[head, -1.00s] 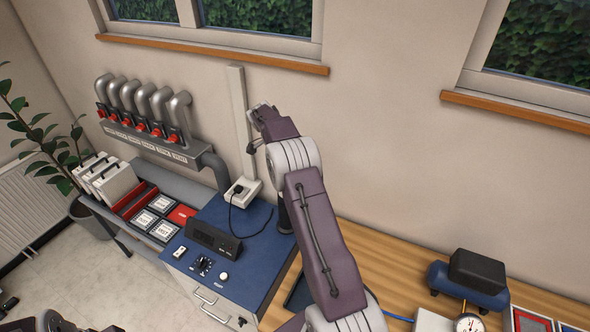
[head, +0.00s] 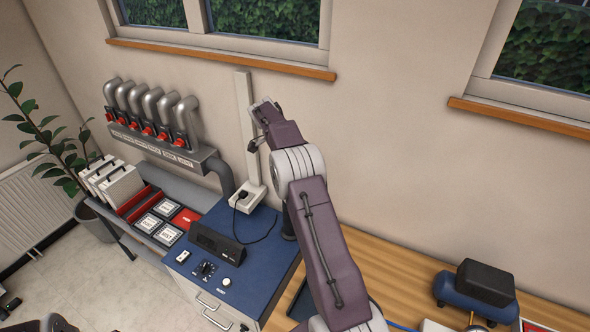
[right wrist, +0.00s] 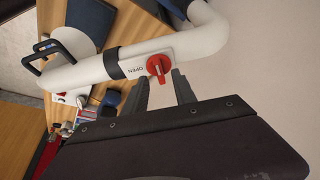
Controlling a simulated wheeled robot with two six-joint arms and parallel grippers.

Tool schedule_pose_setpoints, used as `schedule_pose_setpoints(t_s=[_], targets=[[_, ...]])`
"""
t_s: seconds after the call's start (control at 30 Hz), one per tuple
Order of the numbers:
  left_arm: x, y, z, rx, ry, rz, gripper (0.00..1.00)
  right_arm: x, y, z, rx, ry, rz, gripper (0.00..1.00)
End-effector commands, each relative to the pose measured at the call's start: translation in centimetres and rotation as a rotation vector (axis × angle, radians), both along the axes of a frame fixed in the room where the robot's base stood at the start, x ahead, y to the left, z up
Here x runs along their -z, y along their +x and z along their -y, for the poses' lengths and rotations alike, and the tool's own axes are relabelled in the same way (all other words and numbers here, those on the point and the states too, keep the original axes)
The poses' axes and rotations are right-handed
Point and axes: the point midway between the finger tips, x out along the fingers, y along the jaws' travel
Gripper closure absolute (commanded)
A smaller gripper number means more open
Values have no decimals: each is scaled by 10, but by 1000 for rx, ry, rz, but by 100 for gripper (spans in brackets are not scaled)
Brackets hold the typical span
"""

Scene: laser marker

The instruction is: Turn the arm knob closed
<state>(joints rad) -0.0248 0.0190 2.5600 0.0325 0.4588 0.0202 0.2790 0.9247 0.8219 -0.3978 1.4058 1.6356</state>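In the right wrist view the red arm knob (right wrist: 158,65) sits on a thick white pipe, with the word OPEN printed to its left. My right gripper (right wrist: 162,78) is open and empty, its two dark fingers spread just below the knob, one toward each side of it. I cannot tell whether a fingertip touches the knob. The arm knob does not show there.
A blue-topped cabinet (head: 237,230) with a black control box (head: 217,244) stands below my arm. A row of grey pipes with red knobs (head: 150,131) is on the wall at left. The wooden table (head: 385,270) extends right. A black handle (right wrist: 50,47) juts from the white pipe.

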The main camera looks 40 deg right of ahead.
Motion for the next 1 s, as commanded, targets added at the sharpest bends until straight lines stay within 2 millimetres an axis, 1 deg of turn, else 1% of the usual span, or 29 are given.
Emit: schedule_pose_setpoints(t_s=[0.03, 0.07, 0.1, 0.2, 0.3, 0.4, 0.87, 0.93, 0.97, 1.0], targets=[[5, 0, 0, 0, 0, 0, 64, -9, 4, -5, -3, -2, 7, 67], [6, 0, 0, 0, 0, 0, 64, -15, 4, -8, -3, -1, 7, 67], [3, 0, 0, 0, 0, 0, 64, -26, 5, -11, -2, -2, 5, 67], [-1, 0, 0, 0, 0, 0, 64, -44, 6, -18, -3, -1, 2, 67], [-5, 0, 0, 0, 0, 0, 64, -55, 7, -22, -3, 0, 1, 67], [-6, 0, 0, 0, 0, 0, 64, -58, 7, -23, -1, 0, 0, 67], [-5, 0, 0, 0, 0, 0, 64, -58, 7, -24, -1, 0, 0, 67], [1, 0, 0, 0, 0, 0, 64, -52, 8, -26, -5, 0, -1, 67], [7, 0, 0, 0, 0, 0, 64, -48, 9, -28, -10, -1, 2, 67], [17, 0, 0, 0, 0, 0, 64, -47, 11, -32, -18, -5, 20, 67]])
